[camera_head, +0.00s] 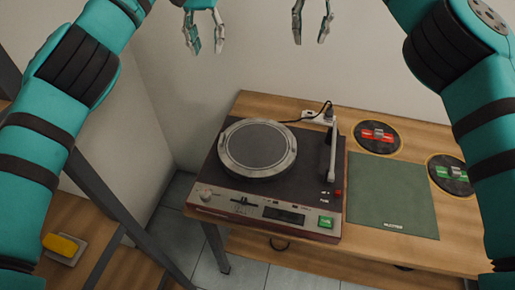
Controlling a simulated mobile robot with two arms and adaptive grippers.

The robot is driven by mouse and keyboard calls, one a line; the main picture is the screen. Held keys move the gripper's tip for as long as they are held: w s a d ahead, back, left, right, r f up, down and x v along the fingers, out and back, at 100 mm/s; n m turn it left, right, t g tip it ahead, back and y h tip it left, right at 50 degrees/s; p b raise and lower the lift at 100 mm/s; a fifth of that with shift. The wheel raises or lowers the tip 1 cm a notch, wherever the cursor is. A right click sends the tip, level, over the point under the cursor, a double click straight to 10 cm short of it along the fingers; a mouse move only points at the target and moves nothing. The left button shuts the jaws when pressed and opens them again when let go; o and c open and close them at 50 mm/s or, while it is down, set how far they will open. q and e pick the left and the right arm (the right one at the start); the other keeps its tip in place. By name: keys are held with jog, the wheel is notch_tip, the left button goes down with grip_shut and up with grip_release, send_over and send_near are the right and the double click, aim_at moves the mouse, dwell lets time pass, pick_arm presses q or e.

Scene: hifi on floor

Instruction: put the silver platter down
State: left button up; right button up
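The silver platter (284,164) is a round disc with a bright metal rim and a dark grey top. It lies flat on the left part of the dark turntable deck (308,190). My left gripper (206,47) is at the top of the view, above and left of the platter, with its fingers apart and nothing between them. My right gripper (311,40) is at the top, above and right of the platter, also with fingers apart and empty. Neither gripper touches the platter. Both gripper bases are cut off by the top edge.
The turntable stands on a wooden table (280,106). Its tonearm (332,150) runs along the deck's right side. A green mat (390,195) lies to the right, with two round dark pads (378,148) near it. A yellow block (61,245) is at the lower left. Walls stand behind and left.

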jog(key=shift+r, duration=2.05)
jog(key=shift+s, duration=0.1)
